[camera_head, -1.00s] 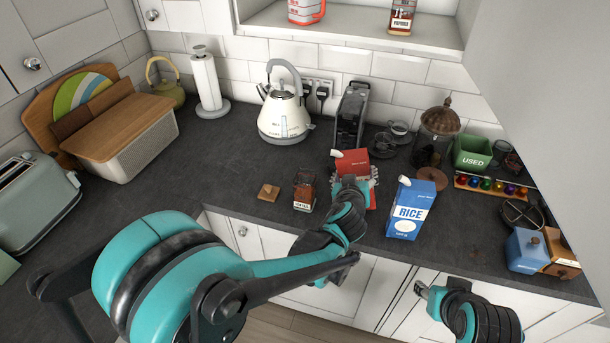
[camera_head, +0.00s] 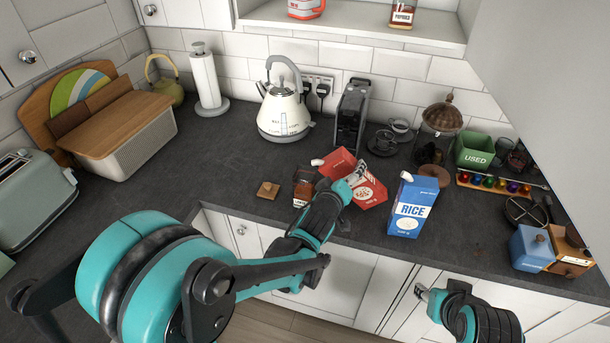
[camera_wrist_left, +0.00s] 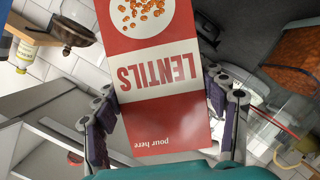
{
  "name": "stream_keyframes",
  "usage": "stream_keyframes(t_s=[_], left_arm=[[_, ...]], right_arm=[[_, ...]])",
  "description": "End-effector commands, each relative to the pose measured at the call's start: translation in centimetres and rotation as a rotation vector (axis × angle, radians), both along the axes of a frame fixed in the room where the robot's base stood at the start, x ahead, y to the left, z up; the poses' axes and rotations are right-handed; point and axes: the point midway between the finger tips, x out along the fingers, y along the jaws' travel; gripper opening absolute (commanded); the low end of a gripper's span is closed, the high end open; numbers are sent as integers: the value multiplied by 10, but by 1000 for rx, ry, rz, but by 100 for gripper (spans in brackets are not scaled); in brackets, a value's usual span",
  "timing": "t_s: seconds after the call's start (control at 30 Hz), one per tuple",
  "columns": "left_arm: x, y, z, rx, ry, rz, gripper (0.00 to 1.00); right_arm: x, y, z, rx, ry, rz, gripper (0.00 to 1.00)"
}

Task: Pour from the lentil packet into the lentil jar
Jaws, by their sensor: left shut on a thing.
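The red lentil packet (camera_head: 368,190) is held over the worktop, tipped to the left, with its white spout by the jar's top. In the left wrist view the packet (camera_wrist_left: 160,85) shows its LENTILS label upside down between the fingers. My left gripper (camera_head: 355,175) is shut on the packet. The lentil jar (camera_head: 304,188), glass with orange-brown contents and a label, stands left of it, partly hidden by my left arm. No falling lentils are visible. My right gripper (camera_head: 422,292) is low at the front; its finger gap is unclear.
A small wooden lid (camera_head: 268,190) lies left of the jar. A blue and white rice packet (camera_head: 410,208) stands right of the lentil packet. A kettle (camera_head: 284,118) and a black appliance (camera_head: 351,115) are behind. The worktop left of the lid is clear.

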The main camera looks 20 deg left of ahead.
Motion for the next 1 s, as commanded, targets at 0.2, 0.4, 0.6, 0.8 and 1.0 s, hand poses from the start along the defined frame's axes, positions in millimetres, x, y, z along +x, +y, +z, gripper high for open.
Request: stream_keyframes(t_s=[0.2, 0.4, 0.6, 0.8, 1.0], left_arm=[[0, 0, 1, -97, -14, 1, 27], [0, 0, 2, -117, -16, 1, 27], [0, 0, 2, -139, -19, 0, 27], [0, 0, 3, -161, -22, 0, 27], [0, 0, 4, -183, -25, 0, 27]], right_arm=[[0, 0, -3, 0, 0, 0, 41], [0, 0, -3, 0, 0, 0, 41], [0, 0, -4, 0, 0, 0, 41], [0, 0, -4, 0, 0, 0, 41], [0, 0, -4, 0, 0, 0, 41]])
